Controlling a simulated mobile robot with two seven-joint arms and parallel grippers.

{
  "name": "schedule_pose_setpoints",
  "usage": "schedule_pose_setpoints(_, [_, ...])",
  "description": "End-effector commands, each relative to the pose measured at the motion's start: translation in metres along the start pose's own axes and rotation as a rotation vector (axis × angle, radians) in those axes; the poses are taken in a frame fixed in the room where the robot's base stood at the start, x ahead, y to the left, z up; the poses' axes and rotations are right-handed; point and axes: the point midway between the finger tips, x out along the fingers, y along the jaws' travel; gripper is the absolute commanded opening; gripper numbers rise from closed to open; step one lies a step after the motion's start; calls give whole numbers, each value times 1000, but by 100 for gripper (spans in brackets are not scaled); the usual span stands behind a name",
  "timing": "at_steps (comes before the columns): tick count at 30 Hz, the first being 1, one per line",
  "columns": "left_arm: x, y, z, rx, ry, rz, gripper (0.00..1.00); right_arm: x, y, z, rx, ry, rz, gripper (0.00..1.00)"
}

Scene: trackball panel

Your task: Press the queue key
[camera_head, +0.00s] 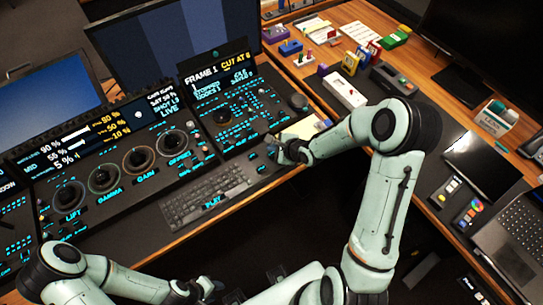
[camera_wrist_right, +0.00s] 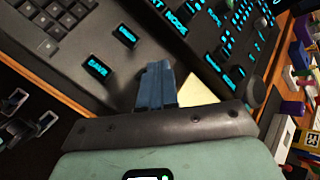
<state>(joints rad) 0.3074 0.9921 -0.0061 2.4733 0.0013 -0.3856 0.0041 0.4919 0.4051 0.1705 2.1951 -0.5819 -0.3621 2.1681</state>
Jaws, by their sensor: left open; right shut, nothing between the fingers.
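Two dark keys with glowing cyan labels lie on the panel by my right gripper: an upper key (camera_wrist_right: 125,36) and a lower key (camera_wrist_right: 97,68) in the right wrist view. Their labels are too blurred to tell which is the queue key. My right gripper (camera_wrist_right: 155,88) has its blue fingers together, with nothing between them, beside the lower key. Whether it touches the panel is unclear. In the head view the right gripper (camera_head: 274,146) is over the console to the right of the keyboard. My left gripper (camera_head: 207,287) is open at the bottom edge, away from the panel.
A keyboard (camera_head: 205,195) lies left of the keys. Trackball rings (camera_head: 138,160) and lit displays fill the left console. A pale yellow pad (camera_head: 305,128) lies behind the right gripper. The wooden desk (camera_head: 455,110) at right holds small coloured items and a laptop (camera_head: 515,235).

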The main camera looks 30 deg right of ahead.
Motion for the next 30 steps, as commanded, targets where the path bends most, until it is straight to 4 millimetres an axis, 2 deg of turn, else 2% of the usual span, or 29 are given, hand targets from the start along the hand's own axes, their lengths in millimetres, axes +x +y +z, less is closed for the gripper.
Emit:
schedule_pose_setpoints(7, [8,-4,4,-2,-5,-2,43,10,6,-6,-1,-1,-2,0])
schedule_pose_setpoints(30, [8,-4,3,-2,-5,-2,43,10,6,-6,-1,-1,-2,0])
